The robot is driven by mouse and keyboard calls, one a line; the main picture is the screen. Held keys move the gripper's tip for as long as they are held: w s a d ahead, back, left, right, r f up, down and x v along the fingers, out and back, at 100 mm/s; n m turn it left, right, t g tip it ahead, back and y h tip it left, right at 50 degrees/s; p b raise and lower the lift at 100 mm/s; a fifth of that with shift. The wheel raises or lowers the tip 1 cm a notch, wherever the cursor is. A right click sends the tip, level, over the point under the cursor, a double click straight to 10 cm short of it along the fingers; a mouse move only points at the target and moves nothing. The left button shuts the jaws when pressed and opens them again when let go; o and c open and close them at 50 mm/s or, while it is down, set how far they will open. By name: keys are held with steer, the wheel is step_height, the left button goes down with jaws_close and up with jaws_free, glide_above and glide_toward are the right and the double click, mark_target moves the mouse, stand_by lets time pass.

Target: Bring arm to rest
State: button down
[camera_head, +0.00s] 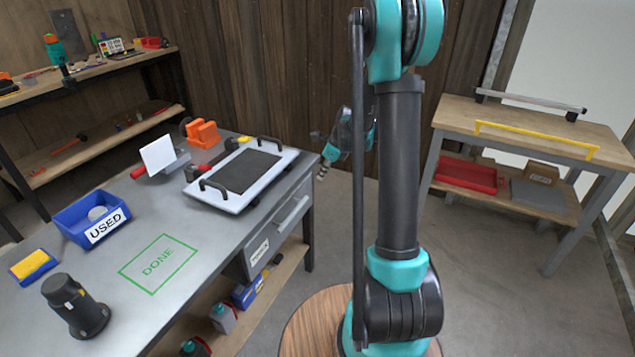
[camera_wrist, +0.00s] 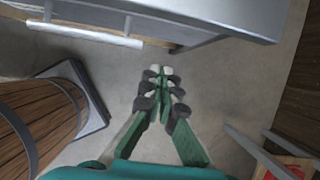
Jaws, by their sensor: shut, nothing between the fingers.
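My gripper (camera_wrist: 160,72) is shut and empty in the wrist view, its fingertips together above the bare grey floor. It hangs near the grey workbench (camera_wrist: 220,8), which fills the top of that view, and is apart from it. My arm (camera_head: 400,165) stands upright and blocks the middle of the head view.
The workbench holds a white tray (camera_head: 225,201) with black handles, a blue USED bin (camera_head: 70,226), a green DONE outline (camera_head: 157,263) and a black cylinder (camera_head: 75,305). A wooden-topped cart (camera_head: 520,122) stands at right. Floor between them is clear.

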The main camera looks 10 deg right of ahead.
steer(key=s+r+n+h, duration=0.1)
steer(key=s+r+n, duration=0.2)
steer(key=s+n, duration=0.4)
steer(key=s+r+n+h, duration=0.1)
steer(key=s+r+n, duration=0.3)
steer(key=s, duration=0.5)
steer(key=s+d+f+n, duration=0.1)
steer(key=s+f+n, duration=0.1)
steer(key=s+n, duration=0.5)
steer(key=s+d+f+n+t+h, duration=0.1)
steer(key=s+n, duration=0.6)
steer(key=s, duration=0.1)
steer(key=shift+s+d+f+t+h, duration=0.2)
steer(key=shift+f+t+h, duration=0.1)
steer(key=shift+f, duration=0.1)
steer(key=shift+a, duration=0.2)
